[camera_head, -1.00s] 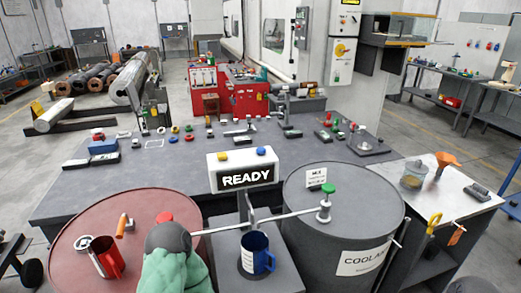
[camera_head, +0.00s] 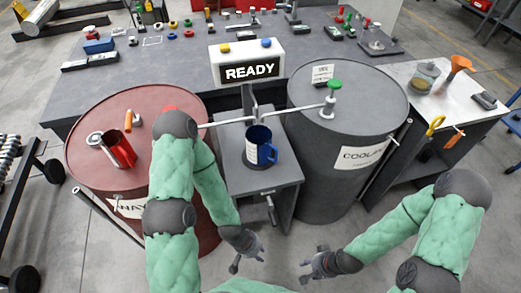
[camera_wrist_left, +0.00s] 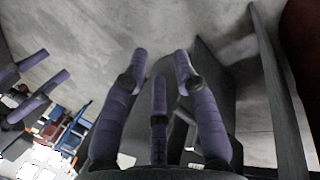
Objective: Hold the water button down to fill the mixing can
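The blue mixing can (camera_head: 258,147) stands upright on a small grey stand between the two barrels, under the spout arms. Above it, the READY box (camera_head: 247,71) carries a yellow button (camera_head: 224,48) and a blue button (camera_head: 266,43); neither has a legible label, so I cannot tell which is the water button. My left gripper (camera_head: 247,257) hangs low in front of the stand, below the can. In the left wrist view, its fingers (camera_wrist_left: 160,75) are spread with nothing between them. My right gripper (camera_head: 305,268) is low to its right, fingers apart and empty.
A red barrel (camera_head: 88,150) with a red cup (camera_head: 120,148) on top stands left. A grey coolant barrel (camera_head: 310,155) with a green-topped pump (camera_head: 331,100) stands right. A side table (camera_head: 452,105) holds a funnel and jar. Open floor lies in front.

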